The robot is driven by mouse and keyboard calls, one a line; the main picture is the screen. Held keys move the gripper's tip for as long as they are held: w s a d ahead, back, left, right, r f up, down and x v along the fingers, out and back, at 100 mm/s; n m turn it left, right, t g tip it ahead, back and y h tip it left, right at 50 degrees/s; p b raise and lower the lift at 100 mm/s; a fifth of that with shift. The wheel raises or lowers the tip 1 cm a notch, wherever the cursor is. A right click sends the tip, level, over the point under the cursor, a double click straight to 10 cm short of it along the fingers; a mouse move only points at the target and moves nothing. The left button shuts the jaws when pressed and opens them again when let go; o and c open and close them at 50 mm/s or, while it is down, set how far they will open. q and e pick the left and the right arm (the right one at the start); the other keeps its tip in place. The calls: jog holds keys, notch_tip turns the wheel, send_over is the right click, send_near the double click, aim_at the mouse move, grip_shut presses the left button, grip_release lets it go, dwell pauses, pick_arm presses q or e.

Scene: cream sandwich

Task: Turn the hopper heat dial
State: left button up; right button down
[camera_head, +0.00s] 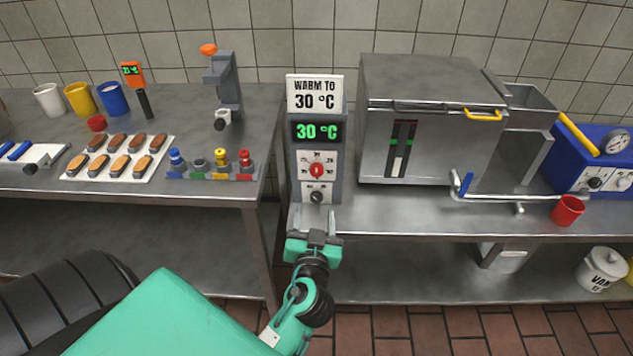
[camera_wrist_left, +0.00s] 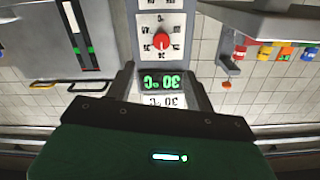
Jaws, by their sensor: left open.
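The red heat dial (camera_head: 316,170) sits on the white scale plate of a grey control post. It also shows in the left wrist view (camera_wrist_left: 161,41), upside down. Its exact pointer direction is too small to tell. Above it the green display (camera_head: 317,131) reads 30 °C, and the sign on top (camera_head: 315,94) reads "WARM TO 30 °C". A small black knob (camera_head: 317,197) sits below the dial. My left gripper (camera_head: 315,236) is open and empty, below and in front of the post, apart from the dial. My right gripper is out of view.
A steel hopper machine (camera_head: 430,120) stands right of the post, with a blue-handled rod (camera_head: 466,185) in front. A red cup (camera_head: 567,210) stands near the right bench edge. The left table holds a pastry tray (camera_head: 117,157) and a coloured peg rack (camera_head: 212,171).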

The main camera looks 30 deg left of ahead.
aim_at(317, 172)
pick_arm(q)
jog(key=p+x, duration=0.2)
jog(key=x, duration=0.5)
jog(key=p+x, duration=0.2)
jog(key=x, duration=0.4)
jog(key=shift+w+a+r, duration=0.25)
jog(key=shift+a, duration=0.05)
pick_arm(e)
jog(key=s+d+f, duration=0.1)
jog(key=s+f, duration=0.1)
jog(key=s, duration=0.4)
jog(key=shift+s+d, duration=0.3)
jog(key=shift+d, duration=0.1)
pick_arm(q)
jog(key=c, duration=1)
